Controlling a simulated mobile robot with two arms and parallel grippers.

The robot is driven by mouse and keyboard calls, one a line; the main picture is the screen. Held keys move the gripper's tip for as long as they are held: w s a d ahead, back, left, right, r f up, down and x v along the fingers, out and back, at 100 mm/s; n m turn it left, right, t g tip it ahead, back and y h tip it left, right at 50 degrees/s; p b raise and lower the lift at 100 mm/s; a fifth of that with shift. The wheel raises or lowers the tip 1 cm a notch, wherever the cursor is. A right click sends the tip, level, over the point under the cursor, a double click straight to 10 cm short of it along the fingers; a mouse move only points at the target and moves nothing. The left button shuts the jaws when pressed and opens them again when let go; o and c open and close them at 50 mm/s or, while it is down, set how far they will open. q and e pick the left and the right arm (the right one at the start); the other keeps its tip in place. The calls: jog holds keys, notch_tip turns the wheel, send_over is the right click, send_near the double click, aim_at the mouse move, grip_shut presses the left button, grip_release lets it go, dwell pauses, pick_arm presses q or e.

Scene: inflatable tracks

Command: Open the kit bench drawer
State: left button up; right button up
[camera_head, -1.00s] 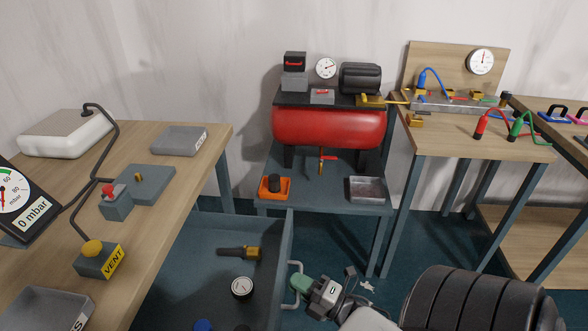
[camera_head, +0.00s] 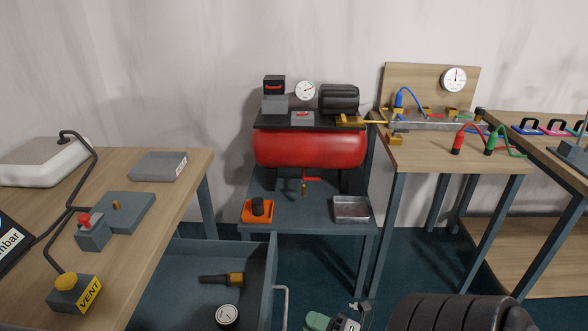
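The kit bench (camera_head: 185,205) is the wood-topped bench at left. Its grey drawer (camera_head: 262,262) stands pulled out, and its open inside shows a dark tool with a brass end (camera_head: 222,279) and a round dial gauge (camera_head: 227,315). The pale bar handle (camera_head: 281,308) is on the drawer's right-hand face. My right gripper (camera_head: 337,319) is at the bottom edge, to the right of the handle and apart from it in the picture. It is mostly cut off, so its opening cannot be told. My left gripper is not in view.
A red tank compressor (camera_head: 310,149) stands on a grey stand behind the drawer, with an orange tray (camera_head: 258,211) and a metal tray (camera_head: 351,209) on the shelf below. A wooden hose bench (camera_head: 440,155) is at right. A black ribbed part fills the bottom right.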

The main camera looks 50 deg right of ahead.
jog(key=shift+v, duration=1.85)
